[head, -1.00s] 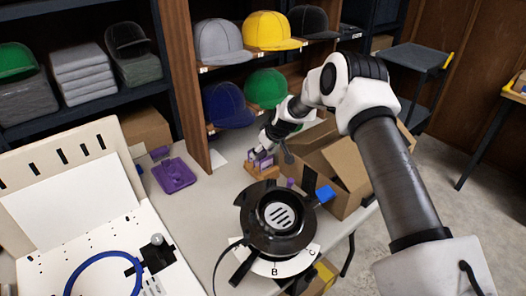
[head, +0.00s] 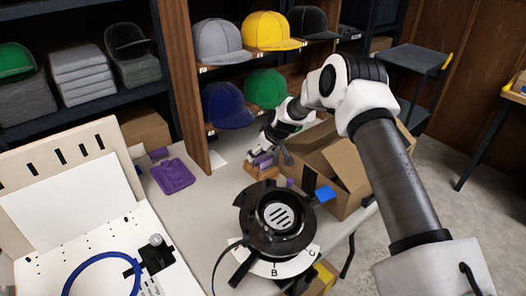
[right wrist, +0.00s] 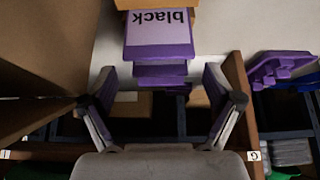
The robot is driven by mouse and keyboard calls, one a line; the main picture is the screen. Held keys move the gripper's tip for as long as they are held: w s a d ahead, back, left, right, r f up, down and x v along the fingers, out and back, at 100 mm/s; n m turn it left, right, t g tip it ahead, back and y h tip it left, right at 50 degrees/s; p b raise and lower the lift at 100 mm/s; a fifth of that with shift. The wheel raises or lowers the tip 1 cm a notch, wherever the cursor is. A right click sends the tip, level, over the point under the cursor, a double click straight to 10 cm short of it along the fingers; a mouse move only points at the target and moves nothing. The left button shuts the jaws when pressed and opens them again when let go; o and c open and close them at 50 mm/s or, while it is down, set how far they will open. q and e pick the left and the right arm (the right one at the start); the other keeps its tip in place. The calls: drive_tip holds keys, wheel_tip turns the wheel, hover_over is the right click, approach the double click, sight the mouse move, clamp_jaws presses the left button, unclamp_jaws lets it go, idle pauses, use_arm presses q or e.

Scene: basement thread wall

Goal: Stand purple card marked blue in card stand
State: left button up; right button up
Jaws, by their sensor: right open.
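A wooden card stand (head: 260,173) is on the table left of the open carton. My right gripper (head: 260,154) is at the stand. In the right wrist view it (right wrist: 160,88) is open, its fingers spread to either side. A purple card (right wrist: 158,35) there has a pale face that reads "black" upside down. It is at the tan stand (right wrist: 157,4), beyond the fingertips, with purple edges of further pieces below it in the picture. I cannot make out a card marked blue. My left gripper is not in view.
A purple tray-like piece (head: 173,176) lies left of the stand. A black round device (head: 276,216) stands in front, and an open carton (head: 342,168) is to the right. Cap shelves (head: 242,62) rise behind.

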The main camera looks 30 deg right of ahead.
drive_tip(key=v, duration=1.2)
drive_tip(key=shift+f, duration=0.1)
